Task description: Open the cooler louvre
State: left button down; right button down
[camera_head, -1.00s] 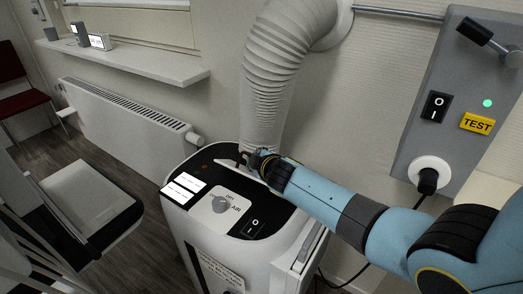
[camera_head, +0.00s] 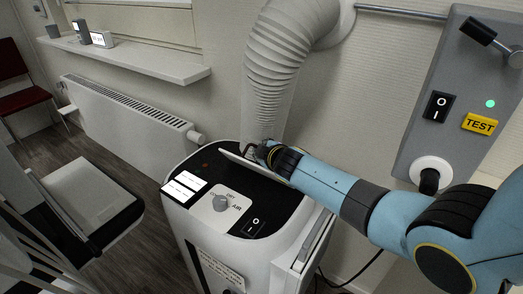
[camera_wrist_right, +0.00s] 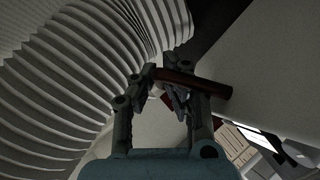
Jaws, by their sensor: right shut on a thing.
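The cooler (camera_head: 187,218) is a white unit with a black top, a dial and a switch. Its louvre (camera_head: 238,159) shows as a pale flap at the back of the top, tilted up. In the right wrist view the louvre (camera_wrist_right: 245,55) is a broad pale panel on the right. My right gripper (camera_head: 262,149) is at the louvre's upper edge. In the right wrist view the right gripper (camera_wrist_right: 174,86) is shut on a dark red handle bar (camera_wrist_right: 212,84) beside the panel. Part of the flap is hidden behind my right arm. My left gripper is out of view.
A ribbed white hose (camera_head: 272,70) rises close behind the gripper and fills the left of the right wrist view. A grey wall panel (camera_head: 440,65) with switch, TEST label and plug is at right. A radiator (camera_head: 125,125) and chair seat (camera_head: 90,198) are at left.

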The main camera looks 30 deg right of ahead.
jog(key=shift+d, duration=0.2)
jog(key=c, duration=1.4)
grip_release()
jog(key=shift+s+d+f, duration=0.1)
jog(key=shift+s, duration=0.1)
jog(key=shift+s+f, duration=0.1)
jog(key=shift+f, duration=0.05)
jog(key=shift+s+a, duration=0.25)
jog(key=r+v, duration=0.1)
jog(key=v, duration=1)
jog(key=shift+w+a, duration=0.15)
